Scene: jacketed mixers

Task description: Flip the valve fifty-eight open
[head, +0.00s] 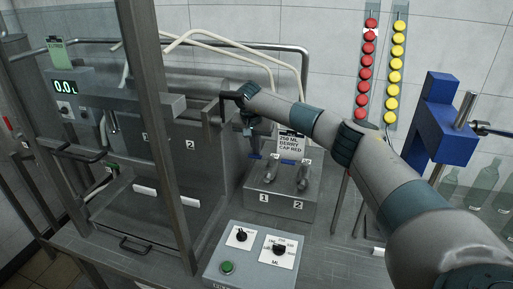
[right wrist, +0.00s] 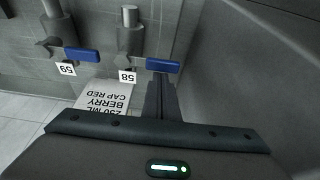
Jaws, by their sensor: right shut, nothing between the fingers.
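Valve fifty-eight (right wrist: 130,40) is a grey pipe valve with a blue lever (right wrist: 163,66) in the right wrist view, which shows the scene upside down. Its white label (right wrist: 128,77) reads 58. The lever points sideways, across the pipe. My right gripper (right wrist: 160,88) is shut and empty, its dark fingertips close to the blue lever; I cannot tell whether they touch. In the head view my right gripper (head: 249,130) points down over the filling station, and the arm hides much of the valves. My left gripper is not in view.
Valve fifty-nine with its own blue lever (right wrist: 82,55) is beside fifty-eight. A card (head: 291,146) reading 250 ML BERRY CAP RED stands behind a grey block (head: 280,205). A steel post (head: 160,130) stands left of the gripper. A control box (head: 250,262) is in front.

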